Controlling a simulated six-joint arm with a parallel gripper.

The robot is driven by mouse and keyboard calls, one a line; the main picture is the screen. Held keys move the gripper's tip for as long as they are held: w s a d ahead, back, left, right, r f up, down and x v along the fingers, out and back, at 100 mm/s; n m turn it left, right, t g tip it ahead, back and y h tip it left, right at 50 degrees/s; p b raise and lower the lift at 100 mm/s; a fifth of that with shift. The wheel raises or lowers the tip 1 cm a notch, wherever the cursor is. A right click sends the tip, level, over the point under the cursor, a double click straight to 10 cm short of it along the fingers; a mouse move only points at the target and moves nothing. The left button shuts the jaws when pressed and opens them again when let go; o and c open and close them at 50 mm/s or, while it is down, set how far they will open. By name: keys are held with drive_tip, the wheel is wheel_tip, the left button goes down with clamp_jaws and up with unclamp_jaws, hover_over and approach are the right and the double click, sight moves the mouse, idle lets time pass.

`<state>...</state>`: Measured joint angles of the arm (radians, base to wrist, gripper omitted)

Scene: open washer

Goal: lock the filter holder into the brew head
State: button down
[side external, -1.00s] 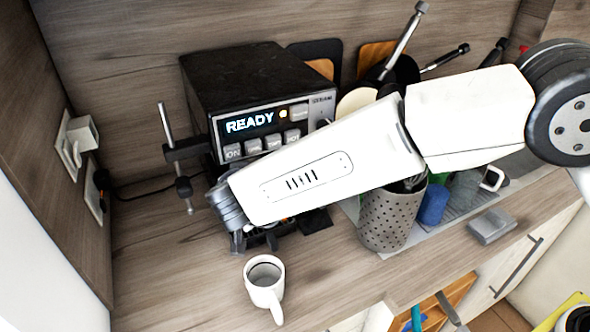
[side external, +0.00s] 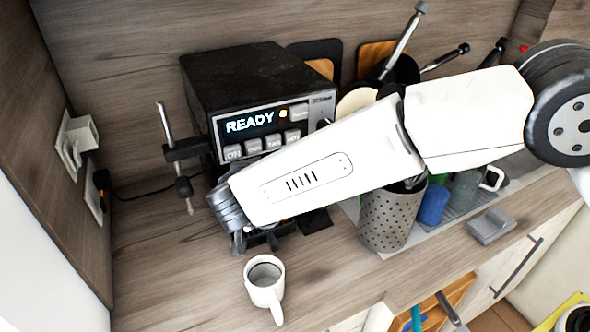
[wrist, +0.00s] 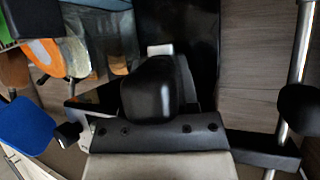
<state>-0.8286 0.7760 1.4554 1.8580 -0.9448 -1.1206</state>
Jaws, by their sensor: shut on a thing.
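The coffee machine (side external: 255,85) is a black box with a lit "READY" display, and stands against the back wall. Its brew head is hidden behind my arm in the side view. My gripper (side external: 256,241) is low in front of the machine, mostly covered by my wrist. In the wrist view a dark rounded piece, seemingly the filter holder's handle (wrist: 152,92), sits at my gripper, which is shut on it. The holder's basket and its fit to the brew head cannot be made out.
A white mug (side external: 264,285) stands on the counter in front of my gripper. A steam wand (side external: 170,135) hangs at the machine's left. A perforated metal utensil holder (side external: 388,220) and a blue cup (side external: 433,204) stand to the right. The counter's left front is clear.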

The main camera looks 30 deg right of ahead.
drive_tip(key=shift+r, duration=1.05)
idle(0.4)
drive_tip(key=shift+d, duration=0.1)
drive_tip(key=d+n+y, duration=0.1)
drive_tip(key=n+y, duration=0.1)
drive_tip(key=d+n+y, duration=0.2)
drive_tip(key=shift+s+d+t, duration=0.1)
drive_tip(key=shift+s+t, duration=0.05)
drive_tip(key=shift+t, duration=0.25)
idle(0.6)
drive_tip(key=shift+d+n+y, duration=0.8)
drive_tip(key=shift+n+y, duration=0.4)
drive_tip(key=shift+n, duration=0.1)
drive_tip(key=shift+c, duration=1.4)
unclamp_jaws()
drive_tip(key=shift+f, duration=0.1)
drive_tip(key=v, duration=0.6)
